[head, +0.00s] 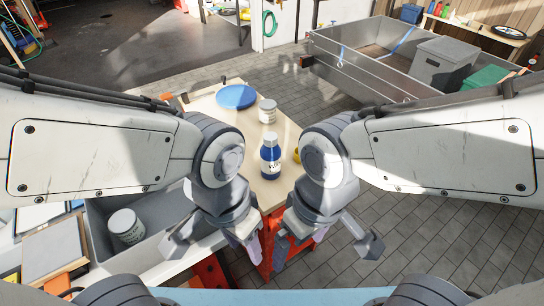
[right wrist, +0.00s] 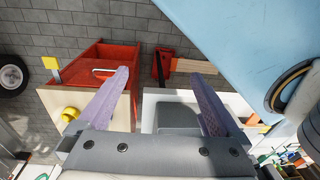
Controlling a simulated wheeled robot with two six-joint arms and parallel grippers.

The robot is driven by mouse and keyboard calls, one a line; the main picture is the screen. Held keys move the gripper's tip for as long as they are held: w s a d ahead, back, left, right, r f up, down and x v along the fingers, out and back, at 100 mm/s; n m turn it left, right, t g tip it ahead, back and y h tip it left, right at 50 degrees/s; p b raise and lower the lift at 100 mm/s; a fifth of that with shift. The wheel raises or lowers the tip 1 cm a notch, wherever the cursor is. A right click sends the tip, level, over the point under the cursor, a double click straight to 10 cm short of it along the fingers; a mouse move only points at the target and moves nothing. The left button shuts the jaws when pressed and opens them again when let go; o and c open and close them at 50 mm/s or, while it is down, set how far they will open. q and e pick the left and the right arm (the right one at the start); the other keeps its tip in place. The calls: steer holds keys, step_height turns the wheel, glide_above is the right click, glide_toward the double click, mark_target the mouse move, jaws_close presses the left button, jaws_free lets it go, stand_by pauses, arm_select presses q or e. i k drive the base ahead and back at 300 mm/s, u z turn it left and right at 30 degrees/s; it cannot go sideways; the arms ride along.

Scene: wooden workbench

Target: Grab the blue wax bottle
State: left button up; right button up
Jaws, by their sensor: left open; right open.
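I cannot make out the bottle in that view.
A white jar (head: 267,111) and a blue round dish (head: 236,96) stand behind the bottle. A yellow item (head: 297,155) is partly hidden by my right wrist. A grey bin (head: 98,222) holding a white tub (head: 126,226) is at the left. A metal trailer (head: 340,60) stands at the back right.

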mark_target(270, 156)
steer(key=k, duration=1.1)
steer(key=z, duration=1)
steer(key=i, duration=1.45)
steer(key=u, duration=0.7)
steer(key=i, duration=0.55)
steer(key=u, duration=0.65)
